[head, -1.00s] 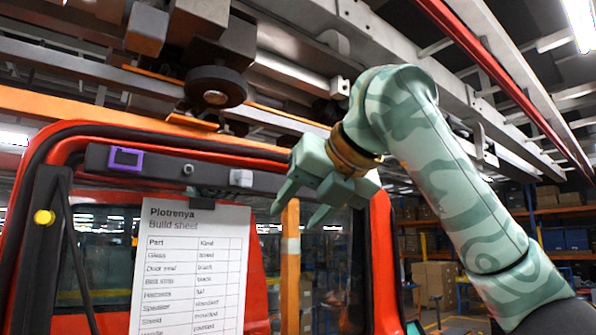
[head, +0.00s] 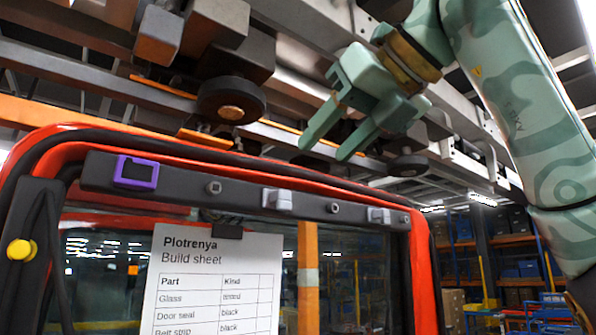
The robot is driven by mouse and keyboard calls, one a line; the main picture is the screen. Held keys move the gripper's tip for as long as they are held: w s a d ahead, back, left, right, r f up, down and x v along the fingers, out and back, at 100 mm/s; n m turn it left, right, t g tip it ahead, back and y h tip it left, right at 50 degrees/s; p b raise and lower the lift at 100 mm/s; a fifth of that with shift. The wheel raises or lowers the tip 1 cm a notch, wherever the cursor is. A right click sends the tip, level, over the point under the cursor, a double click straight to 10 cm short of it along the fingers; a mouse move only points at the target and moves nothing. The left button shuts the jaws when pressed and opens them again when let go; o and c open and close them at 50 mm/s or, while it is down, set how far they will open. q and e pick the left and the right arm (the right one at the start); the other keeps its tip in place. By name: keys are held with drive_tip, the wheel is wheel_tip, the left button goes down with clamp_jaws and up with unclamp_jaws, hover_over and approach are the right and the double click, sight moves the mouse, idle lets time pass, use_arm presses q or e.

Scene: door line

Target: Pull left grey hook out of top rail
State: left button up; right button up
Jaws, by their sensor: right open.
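The top rail (head: 240,194) is a dark bar across the top of the red door frame. A second grey hook (head: 378,216) sits farther right on the same rail. A purple clip-like piece (head: 136,172) is at the rail's left end. My right gripper (head: 322,140) is open and empty, with its two pale green fingers pointing down-left, above the rail and up-right of the left grey hook. It does not touch the rail or hooks. My left gripper is not in view.
A build sheet (head: 215,280) hangs from a dark clip (head: 227,231) below the rail. An overhead conveyor with a dark roller (head: 231,100) runs close above the door. A yellow knob (head: 20,249) is at the left. Shelves (head: 500,240) stand far right.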

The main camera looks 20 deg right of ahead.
sight(286, 190)
drive_tip(key=p+x, duration=0.2)
drive_tip(key=x, duration=0.8)
drive_tip(key=shift+a, duration=0.1)
drive_tip(key=shift+w+d+f, duration=0.1)
drive_tip(key=shift+w+d, duration=0.15)
drive_tip(key=shift+w, duration=0.1)
drive_tip(key=shift+a, duration=0.2)
clamp_jaws()
drive_tip(key=c, duration=0.7)
unclamp_jaws()
clamp_jaws()
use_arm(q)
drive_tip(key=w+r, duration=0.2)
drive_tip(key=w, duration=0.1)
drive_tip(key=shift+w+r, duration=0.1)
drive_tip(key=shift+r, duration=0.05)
use_arm(e)
drive_tip(key=shift+s, duration=0.1)
